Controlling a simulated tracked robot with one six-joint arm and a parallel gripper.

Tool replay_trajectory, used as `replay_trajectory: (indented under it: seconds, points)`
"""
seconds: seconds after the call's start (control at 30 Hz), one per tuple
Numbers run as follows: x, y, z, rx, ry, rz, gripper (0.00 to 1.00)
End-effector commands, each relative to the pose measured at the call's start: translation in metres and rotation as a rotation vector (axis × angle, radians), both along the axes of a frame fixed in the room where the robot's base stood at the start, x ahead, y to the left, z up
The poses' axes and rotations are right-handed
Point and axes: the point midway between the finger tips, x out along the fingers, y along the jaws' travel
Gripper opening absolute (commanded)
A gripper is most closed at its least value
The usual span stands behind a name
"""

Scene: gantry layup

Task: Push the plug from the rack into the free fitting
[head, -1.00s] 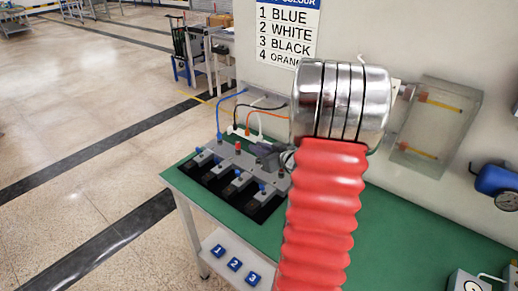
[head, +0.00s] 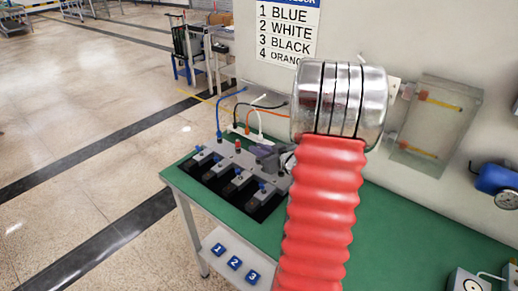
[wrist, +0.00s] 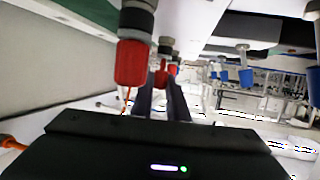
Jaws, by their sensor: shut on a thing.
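The grey fitting block (head: 226,171) stands on the green bench, with blue-handled valves along its front. A blue hose (head: 219,118) runs down into its far left end. A red collar (head: 238,145) shows to the right of that. My gripper (head: 262,153) is low over the right part of the block, shut on a plug that is mostly hidden. The plug's colour cannot be told. In the wrist view my fingers (wrist: 160,101) point at a small red piece (wrist: 160,76), and a larger red collar (wrist: 130,63) is close on the left. Contact cannot be told.
A white rack (head: 243,131) with white, black and orange leads is behind the block. A wall sign (head: 287,30) lists blue, white, black, orange. A clear-fronted box (head: 428,120) and a blue gauge unit (head: 497,182) are on the right.

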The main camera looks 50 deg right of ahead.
Motion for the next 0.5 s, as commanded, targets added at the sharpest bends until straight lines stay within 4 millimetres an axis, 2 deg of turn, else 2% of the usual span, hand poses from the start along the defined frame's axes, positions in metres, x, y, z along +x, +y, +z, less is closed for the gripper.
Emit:
replay_trajectory:
  seconds: [0.5]
  points:
    - [-0.0001,0.0003,-0.0094,0.001,0.0,0.001,0.0]
